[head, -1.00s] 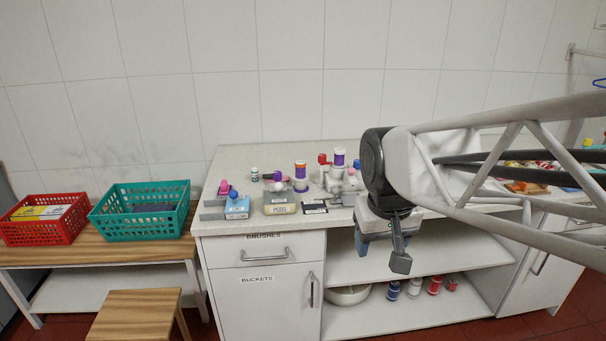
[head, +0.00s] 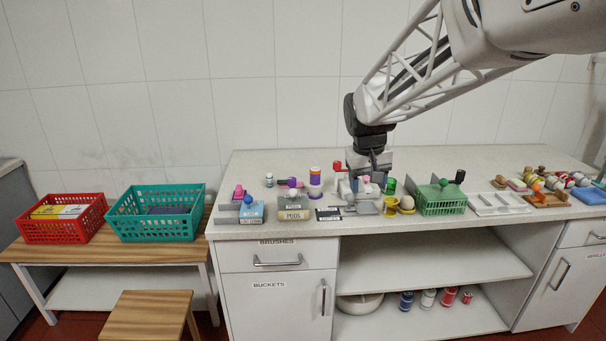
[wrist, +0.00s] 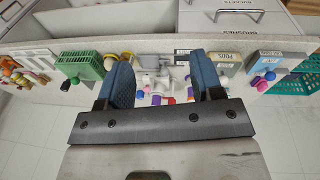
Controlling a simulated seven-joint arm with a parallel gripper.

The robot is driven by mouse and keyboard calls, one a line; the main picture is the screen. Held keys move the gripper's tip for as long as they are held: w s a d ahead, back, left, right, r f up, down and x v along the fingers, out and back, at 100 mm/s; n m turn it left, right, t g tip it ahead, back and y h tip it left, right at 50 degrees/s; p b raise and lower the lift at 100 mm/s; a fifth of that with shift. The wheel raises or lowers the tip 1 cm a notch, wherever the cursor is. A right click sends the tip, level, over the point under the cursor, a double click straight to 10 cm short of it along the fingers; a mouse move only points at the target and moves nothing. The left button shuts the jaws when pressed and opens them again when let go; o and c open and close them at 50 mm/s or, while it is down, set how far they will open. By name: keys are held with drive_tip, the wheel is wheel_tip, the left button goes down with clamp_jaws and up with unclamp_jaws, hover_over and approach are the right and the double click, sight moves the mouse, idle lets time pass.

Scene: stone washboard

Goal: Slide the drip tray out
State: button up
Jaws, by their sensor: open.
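My gripper (head: 372,172) hangs over the worktop, above the group around a small white-grey appliance (head: 346,186). In the wrist view its two blue fingers (wrist: 163,78) are spread apart with nothing held. The appliance shows between and beyond them (wrist: 151,82), partly hidden by the fingers. A small grey plate (head: 366,208), which may be the drip tray, lies at the front of this group near the worktop edge. A white ribbed tray (head: 498,203) lies further right, beside the green basket. I cannot tell for sure which is the drip tray.
The green basket (head: 442,200) and a yellow stand (head: 391,206) are close on the right. Labelled boxes (head: 293,208) and bottles crowd the left. The worktop (head: 270,165) is clear at the back. An open shelf (head: 430,258) lies below the front edge.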

drive_tip(key=w+f, duration=0.2)
drive_tip(key=w, duration=0.5)
drive_tip(key=w+f, duration=0.3)
drive_tip(key=w, duration=0.4)
drive_tip(key=n+g+h, duration=0.1)
hover_over(349, 195)
drive_tip(key=a, duration=0.1)
wheel_tip(349, 195, down, 8)
drive_tip(key=shift+w+a+f, duration=0.15)
drive_tip(key=shift+w+a, duration=0.05)
drive_tip(key=shift+w+d+f, duration=0.1)
drive_tip(key=shift+d+f, duration=0.15)
drive_tip(key=shift+f, duration=1.05)
drive_tip(key=shift+d+f, duration=0.25)
drive_tip(key=shift+f, duration=1)
drive_tip(key=shift+w+d+f, duration=0.1)
drive_tip(key=shift+d+f, duration=0.15)
drive_tip(key=shift+f, duration=1.05)
drive_tip(key=shift+c, duration=0.3)
